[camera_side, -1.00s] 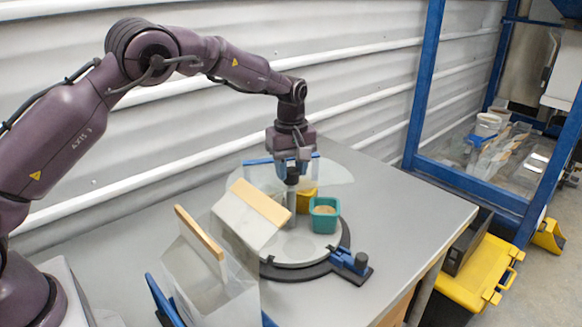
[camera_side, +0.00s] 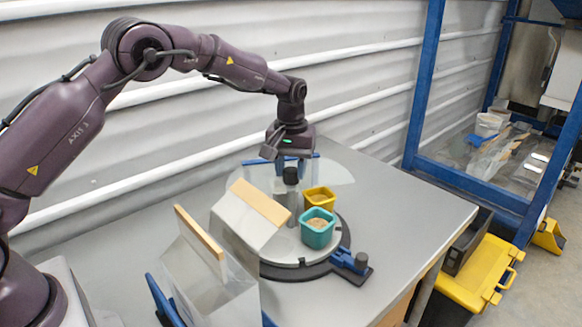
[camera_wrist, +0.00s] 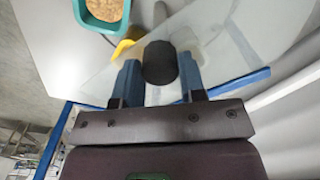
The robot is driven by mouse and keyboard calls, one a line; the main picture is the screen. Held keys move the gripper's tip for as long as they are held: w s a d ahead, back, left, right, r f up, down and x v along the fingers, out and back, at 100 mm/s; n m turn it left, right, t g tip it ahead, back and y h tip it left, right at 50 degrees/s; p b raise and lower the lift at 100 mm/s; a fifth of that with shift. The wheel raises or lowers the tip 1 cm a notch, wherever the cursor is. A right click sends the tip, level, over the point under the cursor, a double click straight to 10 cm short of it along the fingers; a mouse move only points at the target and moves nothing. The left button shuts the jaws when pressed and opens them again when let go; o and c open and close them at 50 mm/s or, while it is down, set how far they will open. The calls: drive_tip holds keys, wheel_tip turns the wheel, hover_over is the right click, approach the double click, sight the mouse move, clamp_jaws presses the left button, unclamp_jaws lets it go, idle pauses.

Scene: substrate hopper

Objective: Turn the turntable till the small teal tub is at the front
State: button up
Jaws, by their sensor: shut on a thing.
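The turntable (camera_side: 290,251) is a light grey disc in a dark ring on the table. The small teal tub (camera_side: 318,237), with tan contents, stands on its right front part; it also shows at the top left of the wrist view (camera_wrist: 85,24). A yellow tub (camera_side: 326,205) stands just behind it, partly hidden. A grey post with a dark knob (camera_side: 291,175) rises behind the tubs. My gripper (camera_wrist: 160,80) is shut on the dark knob (camera_wrist: 160,62), one blue finger on each side. The disc's left part is hidden by a panel.
A wood-topped pale panel (camera_side: 240,222) and a clear box (camera_side: 215,275) stand at the left. A clear sheet (camera_side: 338,170) is behind the post. A blue clamp-like part (camera_side: 348,261) is at the ring's front right. The table (camera_side: 410,215) is bare to the right.

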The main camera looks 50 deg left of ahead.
drive_tip(key=m, duration=0.7)
drive_tip(key=o, duration=0.7)
drive_tip(key=shift+c, duration=0.2)
drive_tip(key=shift+r, duration=3.5)
